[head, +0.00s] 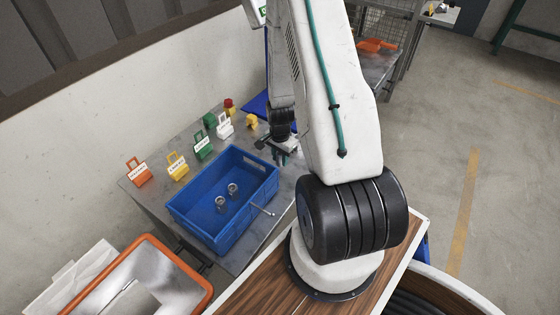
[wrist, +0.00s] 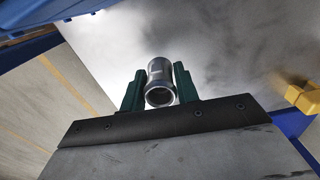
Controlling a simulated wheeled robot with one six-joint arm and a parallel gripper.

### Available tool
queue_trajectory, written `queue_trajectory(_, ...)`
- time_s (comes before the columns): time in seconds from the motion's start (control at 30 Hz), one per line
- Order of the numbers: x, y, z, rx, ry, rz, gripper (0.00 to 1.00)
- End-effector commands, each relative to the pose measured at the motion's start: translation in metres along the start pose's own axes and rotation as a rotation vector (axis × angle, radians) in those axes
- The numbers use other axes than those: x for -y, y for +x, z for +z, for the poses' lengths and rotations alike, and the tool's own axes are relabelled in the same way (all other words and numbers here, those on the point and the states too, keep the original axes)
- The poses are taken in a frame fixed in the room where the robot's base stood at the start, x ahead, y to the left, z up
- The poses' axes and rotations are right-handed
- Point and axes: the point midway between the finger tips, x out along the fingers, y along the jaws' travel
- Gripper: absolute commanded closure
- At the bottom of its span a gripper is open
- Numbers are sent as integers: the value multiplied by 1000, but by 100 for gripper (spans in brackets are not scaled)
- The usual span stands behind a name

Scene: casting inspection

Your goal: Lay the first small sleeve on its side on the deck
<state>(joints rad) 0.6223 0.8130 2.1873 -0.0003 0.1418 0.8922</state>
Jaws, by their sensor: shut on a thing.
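My gripper (head: 281,157) is over the grey metal table, just beyond the right back corner of the blue crate. In the wrist view its two green fingers (wrist: 159,80) are shut on a small metal sleeve (wrist: 160,90), one on each side. The sleeve's open end faces the wrist camera. In the head view the held sleeve cannot be made out, and the gap beneath it cannot be judged. Two more small metal sleeves (head: 226,194) stand inside the blue crate (head: 212,247). The wood-topped surface (head: 268,292) under my arm's base is bare at the front.
Several coloured tagged blocks, including an orange one (head: 139,172) and a yellow one (head: 178,167), line the table's wall side. A yellow block (wrist: 303,98) is at the right in the wrist view. An orange-rimmed bin (head: 143,240) stands front left. A thin metal rod (head: 262,210) sticks out from the crate's rim.

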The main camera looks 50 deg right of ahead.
Motion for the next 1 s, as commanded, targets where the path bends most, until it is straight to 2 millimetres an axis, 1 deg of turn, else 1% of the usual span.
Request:
queue_trajectory(0.03, 1, -9, -1, -3, 0, -4, 97)
queue_trajectory(0.07, 1, -13, -1, -3, 0, -4, 97)
queue_trajectory(0.27, -44, -15, -16, 0, 7, 0, 97)
queue_trajectory(0.5, -103, -21, -37, 0, 8, -1, 97)
queue_trajectory(0.63, -128, -23, -45, 0, 6, 0, 97)
queue_trajectory(0.8, -145, -25, -52, 0, 2, 0, 97)
queue_trajectory(1.0, -151, -26, -54, -1, 0, -1, 97)
